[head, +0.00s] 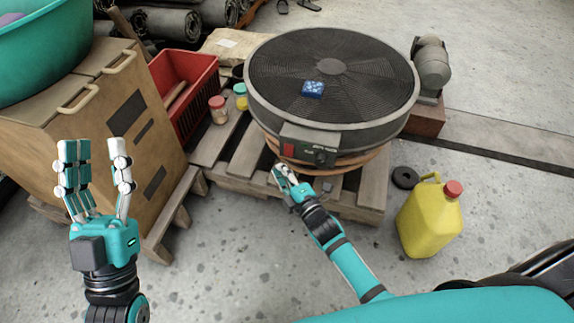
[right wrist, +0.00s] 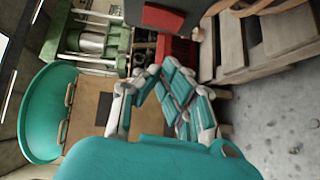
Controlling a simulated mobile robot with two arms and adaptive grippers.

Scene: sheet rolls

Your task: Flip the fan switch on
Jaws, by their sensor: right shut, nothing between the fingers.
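A large round grey fan (head: 330,75) lies flat, grille up, on a wooden pallet. Its control box (head: 310,145) on the near rim carries a red switch (head: 289,150) at the left and a dark knob (head: 320,155) at the right. The switch's position is too small to tell. My right gripper (head: 278,172) is shut and empty just below the red switch, apparently apart from it. In the right wrist view, the red switch (right wrist: 163,18) shows at the top, beyond my right gripper's fingers (right wrist: 152,72). My left gripper (head: 94,152) is open and empty, raised at the left.
A blue patterned block (head: 312,89) lies on the fan grille. A yellow jug (head: 428,220) and black ring (head: 405,178) lie right of the pallet (head: 357,200).

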